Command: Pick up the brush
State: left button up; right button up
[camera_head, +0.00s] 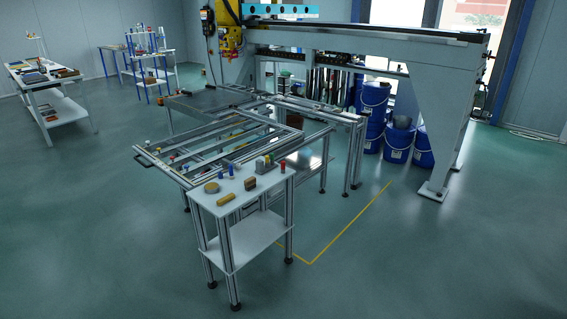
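Several small items lie on the top of a small white two-level table (262,190) in the middle of the view. They include a round tan piece (211,187), a yellow piece (225,198), a small brown block (250,184), a greenish and grey group (262,164) and a red-topped piece (283,166). They are too small for me to tell which, if any, is the brush. Neither of my grippers shows in this view.
A metal-framed panel fixture (150,160) stands directly behind the small table. A grey gantry (437,125) and blue drums (397,142) stand behind to the right. A white workbench (62,111) is at the far left. Open floor (430,260) lies right and in front.

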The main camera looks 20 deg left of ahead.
aim_at(250, 183)
jog(key=i+l+u, duration=0.2)
jog(key=i, duration=0.4)
jog(key=i+u, duration=0.2)
jog(key=i, duration=0.4)
jog(key=i+l+u, duration=0.15)
jog(key=i+u, duration=0.25)
jog(key=i+l+u, duration=0.15)
jog(key=u, duration=0.3)
jog(key=i+l+u, duration=0.2)
jog(key=l+u, duration=0.2)
jog(key=i+l+u, duration=0.15)
jog(key=l+u, duration=0.25)
jog(key=j, duration=0.15)
